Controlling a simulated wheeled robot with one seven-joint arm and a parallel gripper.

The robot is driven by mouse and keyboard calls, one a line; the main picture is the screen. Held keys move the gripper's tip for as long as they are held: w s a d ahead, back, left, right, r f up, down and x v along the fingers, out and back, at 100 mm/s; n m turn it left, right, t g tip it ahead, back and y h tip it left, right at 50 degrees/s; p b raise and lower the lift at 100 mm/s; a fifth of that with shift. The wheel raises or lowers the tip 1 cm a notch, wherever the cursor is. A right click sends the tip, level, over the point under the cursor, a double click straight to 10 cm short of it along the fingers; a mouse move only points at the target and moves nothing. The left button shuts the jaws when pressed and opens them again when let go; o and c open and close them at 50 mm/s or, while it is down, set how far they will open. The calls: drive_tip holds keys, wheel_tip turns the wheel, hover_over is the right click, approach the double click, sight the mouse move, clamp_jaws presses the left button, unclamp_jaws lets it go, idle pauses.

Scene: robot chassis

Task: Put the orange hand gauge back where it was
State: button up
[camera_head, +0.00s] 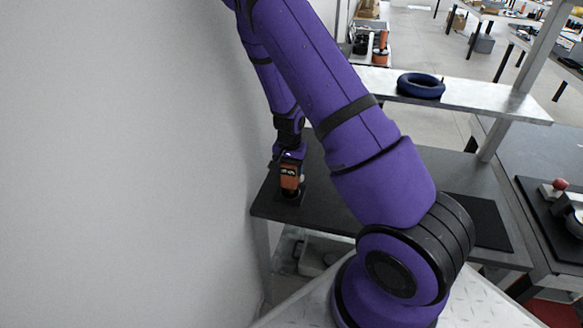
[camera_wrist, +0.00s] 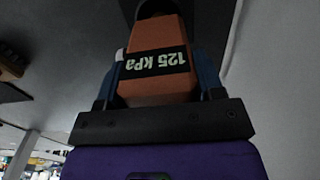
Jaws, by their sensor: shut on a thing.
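The orange hand gauge (camera_head: 290,181) is at the left end of the dark worktop (camera_head: 322,195), close to the white wall. In the wrist view the gauge (camera_wrist: 157,84) fills the space between my fingers, with a black band reading "125 kPa" upside down. My gripper (camera_head: 291,166) points down and is shut on the gauge. A dark part shows at the gauge's lower end. I cannot tell whether it touches the worktop.
A light shelf (camera_head: 470,96) above the worktop carries a dark blue ring (camera_head: 420,85). A black mat (camera_head: 477,221) lies on the right of the worktop. The white wall (camera_head: 120,160) is close on the left. Another bench (camera_head: 550,150) stands at the right.

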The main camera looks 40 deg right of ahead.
drive_tip(key=o, duration=1.6)
drive_tip(key=shift+f, duration=0.1)
